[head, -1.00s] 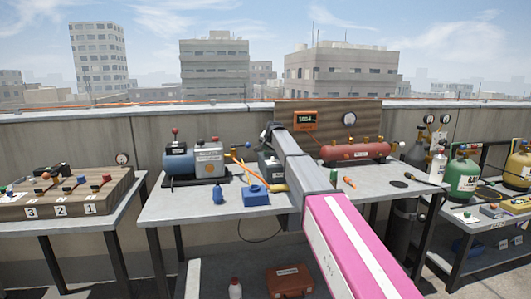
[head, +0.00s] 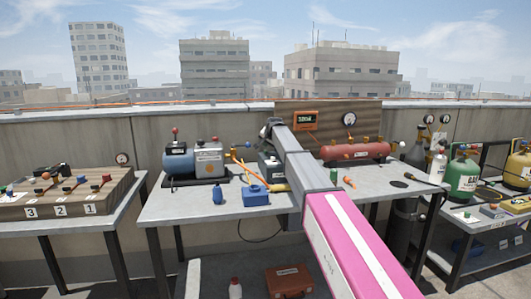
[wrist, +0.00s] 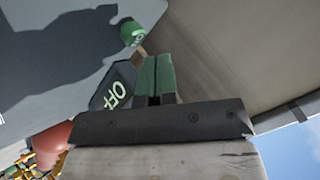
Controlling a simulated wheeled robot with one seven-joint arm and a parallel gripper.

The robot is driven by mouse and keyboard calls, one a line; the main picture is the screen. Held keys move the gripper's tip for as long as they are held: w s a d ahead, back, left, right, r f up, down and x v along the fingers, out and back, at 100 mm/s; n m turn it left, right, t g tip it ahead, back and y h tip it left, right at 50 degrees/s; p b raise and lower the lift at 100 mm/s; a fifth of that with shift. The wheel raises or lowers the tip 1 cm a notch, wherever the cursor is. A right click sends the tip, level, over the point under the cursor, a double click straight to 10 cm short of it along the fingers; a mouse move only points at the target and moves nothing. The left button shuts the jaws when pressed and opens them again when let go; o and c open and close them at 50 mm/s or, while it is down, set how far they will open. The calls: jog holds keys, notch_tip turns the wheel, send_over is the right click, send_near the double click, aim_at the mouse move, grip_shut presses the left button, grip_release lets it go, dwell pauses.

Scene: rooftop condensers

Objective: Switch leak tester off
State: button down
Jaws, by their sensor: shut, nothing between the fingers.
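A grey box (head: 267,168), which looks like the leak tester, stands on the middle table, partly hidden behind my arm. A green-capped lever (wrist: 132,33) on a short brass stem stands out beside the plate. My gripper (wrist: 156,78) is shut and empty, its fingers close to the lever and the OFF plate. I cannot tell whether they touch the lever. In the head view the gripper's fingers are not clearly seen.
A red tank (head: 355,152) is right of my arm, below a board with a display (head: 305,117) and gauge (head: 349,119). A blue compressor (head: 179,162) is at the left, a blue block (head: 255,196) nearer the front. Gas cylinders (head: 463,175) stand at the far right.

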jog(key=shift+r, duration=2.45)
jog(key=shift+s, duration=0.1)
